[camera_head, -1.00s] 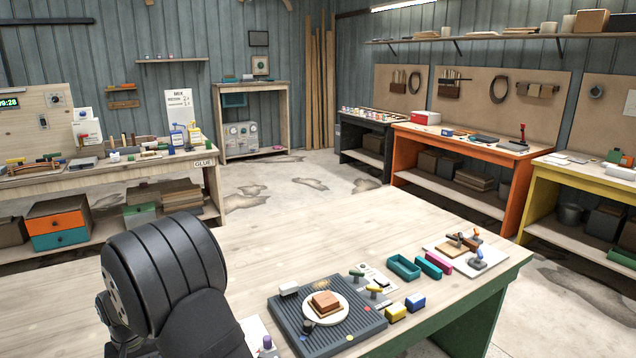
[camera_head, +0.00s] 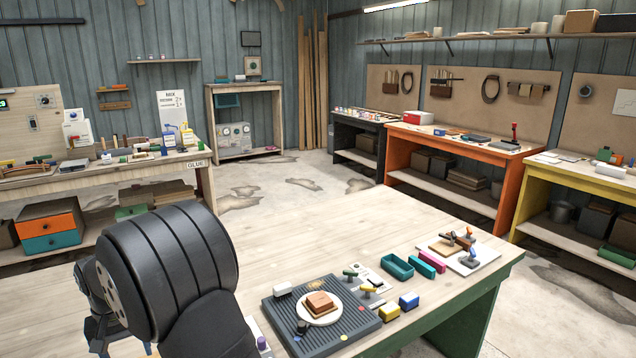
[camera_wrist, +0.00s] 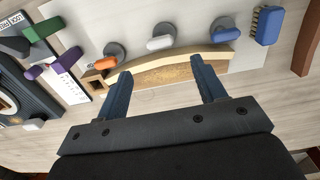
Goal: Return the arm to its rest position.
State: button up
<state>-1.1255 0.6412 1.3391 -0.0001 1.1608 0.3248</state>
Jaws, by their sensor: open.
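My gripper (camera_wrist: 160,68) shows in the wrist view with its two blue-grey fingers spread apart and nothing held between them. A curved wooden strip (camera_wrist: 165,67) lies beyond the fingertips, on a pale board, with orange, white and blue handled clamps along its far side. The fingertips overlap the strip in the picture; the gap between them is hard to judge. In the head view my dark arm fills the lower left, and the gripper itself is hidden or out of frame.
On the workbench (camera_head: 330,235), a dark ribbed mat (camera_head: 345,335) carries a round white plate with a brown block. Yellow (camera_head: 389,312) and blue (camera_head: 409,300) blocks, a teal tray (camera_head: 397,267) and a white board (camera_head: 480,262) stand to the right. The bench's far middle is bare.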

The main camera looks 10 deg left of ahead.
notch_tip(320, 180, up, 9)
notch_tip(320, 180, down, 18)
jog(key=shift+r, duration=0.1)
jog(key=shift+r+m, duration=0.15)
jog(key=shift+m, duration=0.75)
jog(key=shift+r+m, duration=0.2)
jog(key=shift+m, duration=0.1)
notch_tip(320, 180, up, 17)
notch_tip(320, 180, down, 16)
jog(key=n, duration=0.8)
jog(key=shift+n, duration=0.4)
jog(key=shift+f+n, duration=0.4)
jog(key=shift+f, duration=0.2)
